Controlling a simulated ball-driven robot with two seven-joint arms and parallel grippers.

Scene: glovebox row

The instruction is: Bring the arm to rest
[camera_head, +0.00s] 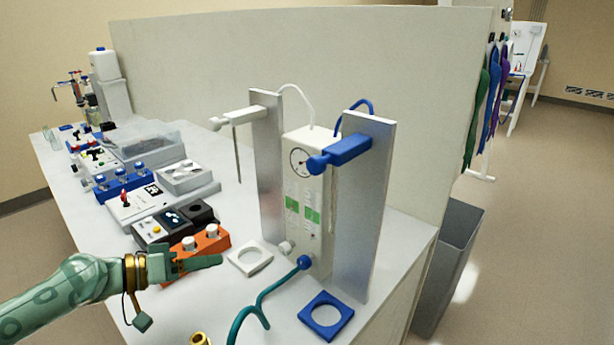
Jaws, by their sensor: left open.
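My left arm (70,292) comes in from the left, green with brass rings near the wrist. My left gripper (218,262) points right over the front of the white bench (398,250). Its jaws are open, and I see nothing held between them. It is just in front of the orange block with round knobs (201,243) and left of the white square ring (249,259). Whether it touches either one I cannot tell.
A white gauge unit (309,205) stands between two metal plates (364,205). Control boxes line the bench's left side. A grey bin (448,262) stands on the floor at right.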

